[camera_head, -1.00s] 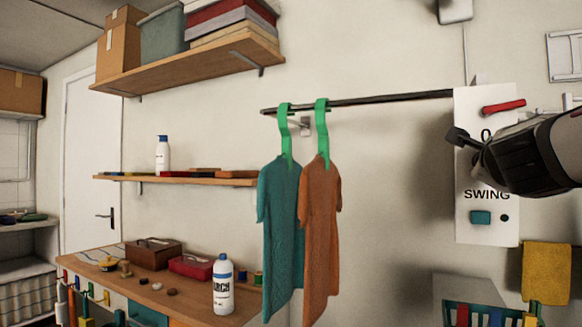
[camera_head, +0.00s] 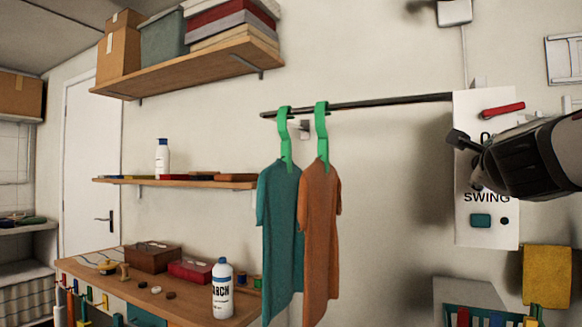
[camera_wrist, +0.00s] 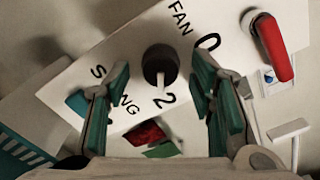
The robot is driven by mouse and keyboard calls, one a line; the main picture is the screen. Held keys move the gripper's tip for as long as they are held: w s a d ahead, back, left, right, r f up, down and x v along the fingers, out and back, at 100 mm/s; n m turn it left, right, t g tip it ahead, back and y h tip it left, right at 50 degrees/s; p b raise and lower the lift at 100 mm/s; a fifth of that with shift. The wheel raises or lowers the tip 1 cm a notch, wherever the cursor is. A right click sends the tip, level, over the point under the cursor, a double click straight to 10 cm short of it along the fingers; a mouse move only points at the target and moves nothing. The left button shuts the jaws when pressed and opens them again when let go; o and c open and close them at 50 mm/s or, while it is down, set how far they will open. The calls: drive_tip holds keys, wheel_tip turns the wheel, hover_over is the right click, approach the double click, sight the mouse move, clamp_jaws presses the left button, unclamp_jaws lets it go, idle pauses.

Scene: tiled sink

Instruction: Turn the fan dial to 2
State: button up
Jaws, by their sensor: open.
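The white control panel (camera_head: 487,225) hangs on the wall at the right of the head view, with a red lever (camera_head: 502,108) at its top and the word SWING lower down. My gripper (camera_head: 464,160) is in front of its middle and hides the dial there. In the wrist view, the dark round fan dial (camera_wrist: 158,62) with a pale bar sits between the word FAN, a 0 and a 2. My gripper (camera_wrist: 160,68) is open, its green-padded fingers on either side of the dial. I cannot tell whether they touch it. The 2 is just below the dial.
A teal button (camera_head: 481,221) is low on the panel, and the red lever also shows in the wrist view (camera_wrist: 272,47). A rail (camera_head: 370,100) with two hanging shirts (camera_head: 320,230) is to the left. A yellow cloth (camera_head: 547,275) hangs below right.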

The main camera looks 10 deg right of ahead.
drive_tip(key=v, duration=1.1)
drive_tip(key=shift+s+a, duration=0.2)
drive_tip(key=shift+s, duration=0.1)
